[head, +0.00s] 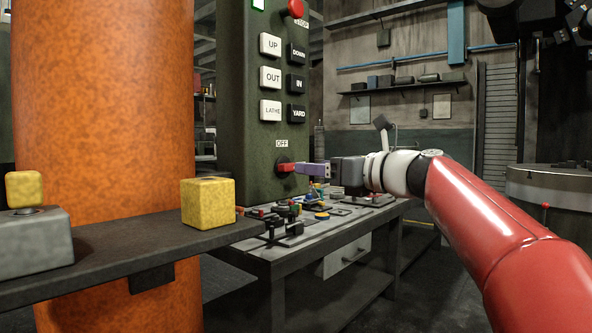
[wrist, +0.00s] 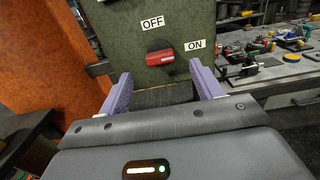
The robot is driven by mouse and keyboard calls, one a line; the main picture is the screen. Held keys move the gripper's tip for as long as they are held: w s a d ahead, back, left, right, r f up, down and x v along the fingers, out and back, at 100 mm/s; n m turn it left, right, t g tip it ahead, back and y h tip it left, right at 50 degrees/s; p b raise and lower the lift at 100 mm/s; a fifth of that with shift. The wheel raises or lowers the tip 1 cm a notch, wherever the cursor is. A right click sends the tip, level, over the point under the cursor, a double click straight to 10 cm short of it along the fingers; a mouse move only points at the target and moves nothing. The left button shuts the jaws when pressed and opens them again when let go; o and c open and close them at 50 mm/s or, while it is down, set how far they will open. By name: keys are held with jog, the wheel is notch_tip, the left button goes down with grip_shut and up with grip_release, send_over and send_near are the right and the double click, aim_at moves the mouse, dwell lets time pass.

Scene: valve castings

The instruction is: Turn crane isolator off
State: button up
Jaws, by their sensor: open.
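The crane isolator is a red knob (head: 285,167) low on the green control panel (head: 234,110), below an OFF label (head: 281,143). In the wrist view the red knob (wrist: 160,57) lies roughly level, its right end towards the ON label (wrist: 195,45); the OFF label (wrist: 152,22) is above it. My gripper (head: 299,168) is just right of the knob in the head view. In the wrist view my gripper (wrist: 160,73) has its purple fingers spread, with the knob ahead between them and slightly above. It holds nothing. Whether a finger touches the knob I cannot tell.
Several push buttons (head: 270,78) and a red round button (head: 295,8) are higher on the panel. A dark shelf (head: 130,255) with a yellow block (head: 208,202) crosses in front of an orange column (head: 105,100). A cluttered workbench (head: 290,255) stands behind.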

aim_at(288, 167)
jog(key=x, duration=0.6)
jog(key=shift+a+p, duration=0.25)
jog(key=shift+p, duration=0.2)
jog(key=shift+w, duration=0.1)
jog(key=c, duration=1)
